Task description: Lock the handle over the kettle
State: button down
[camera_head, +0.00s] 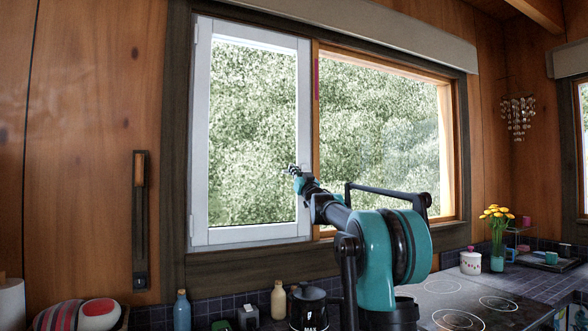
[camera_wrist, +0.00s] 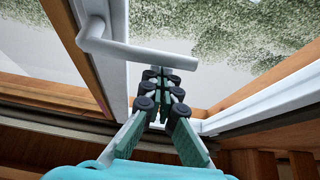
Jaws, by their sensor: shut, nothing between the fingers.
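The window handle (camera_wrist: 140,52) is a pale grey lever on the white window sash (camera_wrist: 118,75). In the wrist view it points to the right from its mount, across the picture. My gripper (camera_wrist: 163,76) is shut and empty, with its fingertips close to the lever's free end. I cannot tell whether they touch it. In the head view my gripper (camera_head: 294,170) is at the right upright of the white sash (camera_head: 303,120), and the handle is too small to make out clearly. The dark kettle (camera_head: 308,306) stands below, left of my arm.
A blue bottle (camera_head: 182,312) and a cream bottle (camera_head: 278,300) stand along the wall below the window. The cooktop (camera_head: 470,300) is right of my arm. A vase of yellow flowers (camera_head: 497,240) and a white pot (camera_head: 471,262) stand farther right.

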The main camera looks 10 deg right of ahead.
dwell(0.3)
jog(key=shift+f+n+y, duration=0.25)
jog(key=shift+n+y, duration=0.15)
jog(key=shift+n, duration=0.3)
jog(key=shift+f+n+g+y, duration=0.15)
jog(key=shift+n+g+y, duration=0.15)
jog(key=shift+g+y, duration=0.1)
jog(key=w+d+f+n+g+y, duration=0.2)
jog(key=d+f+n+g+y, duration=0.2)
jog(key=n, duration=1.7)
jog(key=d+f+g, duration=0.3)
jog(key=f+g, duration=0.1)
jog(key=g, duration=0.1)
jog(key=shift+w+f+g+y, duration=0.2)
jog(key=shift+f+g+y, duration=0.1)
jog(key=shift+g, duration=0.1)
jog(key=shift+d, duration=0.2)
